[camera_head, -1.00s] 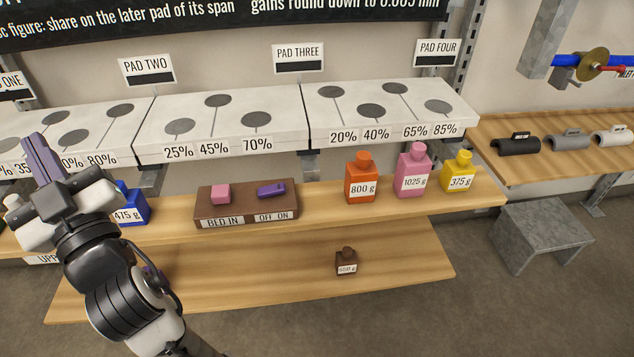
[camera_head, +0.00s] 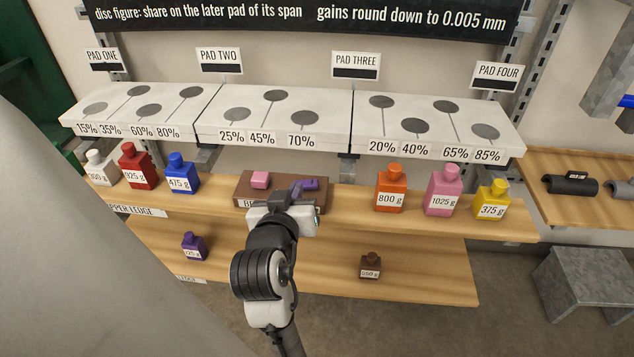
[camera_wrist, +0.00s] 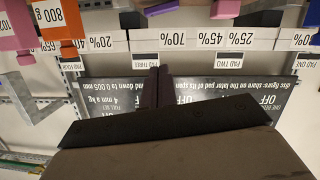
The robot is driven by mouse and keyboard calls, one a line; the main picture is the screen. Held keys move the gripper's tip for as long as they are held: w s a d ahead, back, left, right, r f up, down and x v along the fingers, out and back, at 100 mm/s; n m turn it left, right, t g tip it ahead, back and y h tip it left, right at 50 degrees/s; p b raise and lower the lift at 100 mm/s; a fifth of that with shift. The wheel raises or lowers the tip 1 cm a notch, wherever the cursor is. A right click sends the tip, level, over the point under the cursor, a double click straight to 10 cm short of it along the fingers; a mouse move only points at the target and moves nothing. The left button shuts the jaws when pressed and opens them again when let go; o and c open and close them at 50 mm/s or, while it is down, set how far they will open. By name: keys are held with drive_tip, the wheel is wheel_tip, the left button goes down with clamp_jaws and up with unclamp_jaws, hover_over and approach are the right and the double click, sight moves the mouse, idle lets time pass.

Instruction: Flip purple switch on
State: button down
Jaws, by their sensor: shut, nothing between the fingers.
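The purple switch (camera_head: 311,184) sits on the right part of a brown switch box (camera_head: 321,202) on the upper ledge. A pink switch (camera_head: 261,180) is on its left. My gripper (camera_head: 297,190) is shut and empty, in front of the box with its fingers close to the purple switch; I cannot tell whether they touch it. My gripper hides most of the box's labels. In the upside-down wrist view, the shut fingers (camera_wrist: 153,75) are at the centre, while the purple switch (camera_wrist: 160,8) and pink switch (camera_wrist: 225,9) are at the top edge.
Red (camera_head: 135,167), blue (camera_head: 181,174) and white (camera_head: 99,168) bottles stand left of the box. Orange (camera_head: 390,190), pink (camera_head: 443,191) and yellow (camera_head: 492,201) bottles stand right. White pads (camera_head: 275,125) overhang behind. The lower ledge (camera_head: 430,278) holds purple and brown bottles.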

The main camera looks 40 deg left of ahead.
drive_tip(key=b, duration=0.1)
hover_over(305, 184)
drive_tip(key=s+d, duration=0.1)
wheel_tip(305, 184, down, 2)
drive_tip(key=shift+s+d+f, duration=0.1)
drive_tip(key=shift+s, duration=0.05)
drive_tip(key=f, duration=0.2)
drive_tip(key=shift+d+f, duration=0.2)
drive_tip(key=shift+f, duration=0.1)
drive_tip(key=shift+d+f, duration=0.15)
drive_tip(key=shift+f, duration=0.6)
